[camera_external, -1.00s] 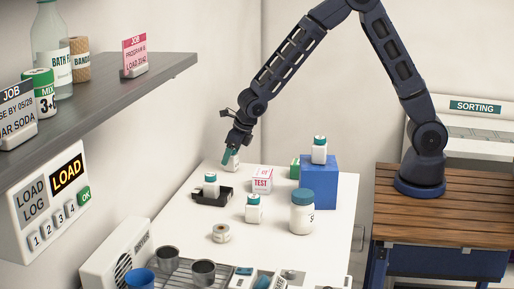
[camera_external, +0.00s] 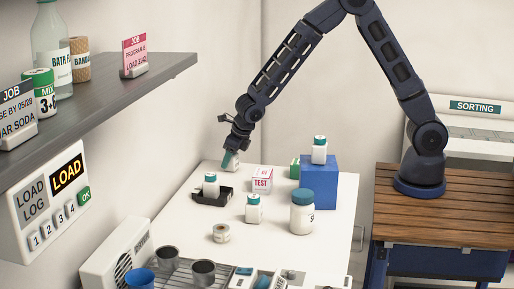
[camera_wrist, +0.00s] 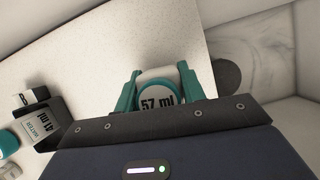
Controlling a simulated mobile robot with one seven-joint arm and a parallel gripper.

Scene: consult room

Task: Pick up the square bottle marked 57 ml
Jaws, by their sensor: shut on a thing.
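The bottle marked 57 ml (camera_wrist: 158,95) is in the wrist view, with a white body and a dark-on-white label. My gripper (camera_wrist: 160,88) has its two teal fingers on either side of it and is shut on it. In the external view my gripper (camera_external: 229,158) is low at the far left corner of the white table, and the bottle (camera_external: 234,165) shows only in part there. I cannot tell whether the bottle touches the table.
A black tray (camera_external: 226,198) with a teal-capped bottle (camera_external: 211,185) stands close by. Nearby are a TEST box (camera_external: 262,180), another bottle (camera_external: 254,209), a large jar (camera_external: 302,213) and a blue block (camera_external: 319,184) with a bottle (camera_external: 319,150) on top. Walls stand close behind and left.

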